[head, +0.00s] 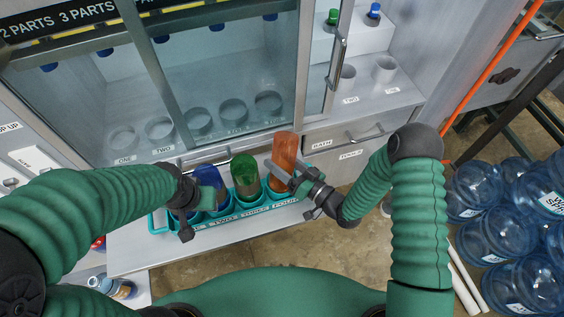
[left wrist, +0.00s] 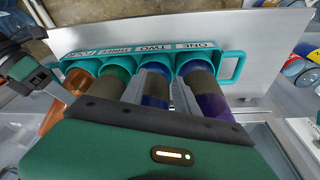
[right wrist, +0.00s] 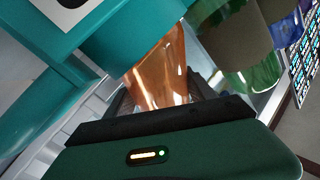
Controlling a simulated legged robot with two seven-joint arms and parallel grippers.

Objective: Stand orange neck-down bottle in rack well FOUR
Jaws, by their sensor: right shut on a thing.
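The orange bottle (head: 285,150) is at well FOUR, the right end of the teal rack (head: 157,221), leaning slightly. My right gripper (head: 290,177) is shut on it. In the right wrist view the orange bottle (right wrist: 160,72) lies between the fingers, and its far end goes out of sight at the teal well (right wrist: 125,35); how deep it sits is hidden. It also shows in the left wrist view (left wrist: 76,112). My left gripper (left wrist: 157,95) has its fingers on either side of the blue bottle (left wrist: 156,76) in well TWO; I cannot tell whether they grip it.
A green bottle (head: 245,172) stands in well THREE and a purple one (left wrist: 205,95) in well ONE. Behind the rack is a glass-fronted cabinet (head: 225,80) with numbered cups. A drawer handle (head: 365,133) is near the right gripper. Large blue jugs (head: 500,215) are piled at right.

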